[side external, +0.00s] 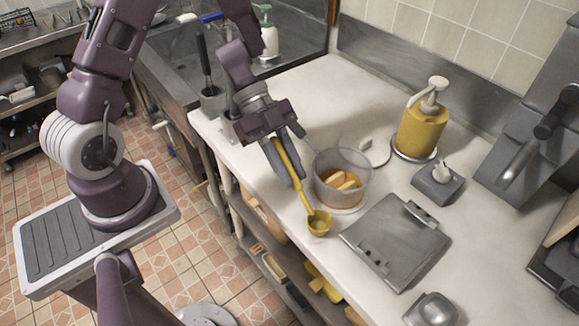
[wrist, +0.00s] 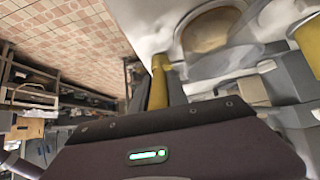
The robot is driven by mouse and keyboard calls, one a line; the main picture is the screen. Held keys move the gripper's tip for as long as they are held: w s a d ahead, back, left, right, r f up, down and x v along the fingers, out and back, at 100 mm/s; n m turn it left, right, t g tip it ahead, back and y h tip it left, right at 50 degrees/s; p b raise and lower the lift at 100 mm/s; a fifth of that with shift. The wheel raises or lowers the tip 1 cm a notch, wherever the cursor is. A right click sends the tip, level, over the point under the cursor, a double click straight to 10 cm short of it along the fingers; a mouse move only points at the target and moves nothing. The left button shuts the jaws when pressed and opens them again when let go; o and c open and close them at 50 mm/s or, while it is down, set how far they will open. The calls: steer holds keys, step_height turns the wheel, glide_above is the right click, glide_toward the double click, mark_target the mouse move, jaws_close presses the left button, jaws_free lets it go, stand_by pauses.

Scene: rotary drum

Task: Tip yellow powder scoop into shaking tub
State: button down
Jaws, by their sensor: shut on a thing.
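My gripper (side external: 283,161) is shut on the handle of a yellow scoop (side external: 305,193). The scoop slants down to the right, and its round bowl (side external: 319,224) hangs over or just above the counter's front edge, in front of the clear tub. I cannot tell what is in the bowl. The clear tub (side external: 343,163) stands on the counter just right of my gripper, with orange-yellow pieces inside. In the wrist view, part of the yellow handle (wrist: 158,84) shows by my gripper, and a round tub-like rim (wrist: 209,30) shows, blurred, at the top.
A yellow pump bottle (side external: 421,131) stands behind and right of the tub. A flat grey plate (side external: 396,241) lies right of the scoop. A small grey block (side external: 438,182) and a grey machine (side external: 527,140) are further right. The counter (side external: 330,85) is clear toward the back.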

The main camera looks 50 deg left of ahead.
mark_target(273, 138)
steer(key=shift+f, duration=0.25)
stand_by(0.3)
steer(key=c, duration=1.2)
jaws_free()
steer(key=v, duration=0.7)
steer(key=shift+a, duration=0.1)
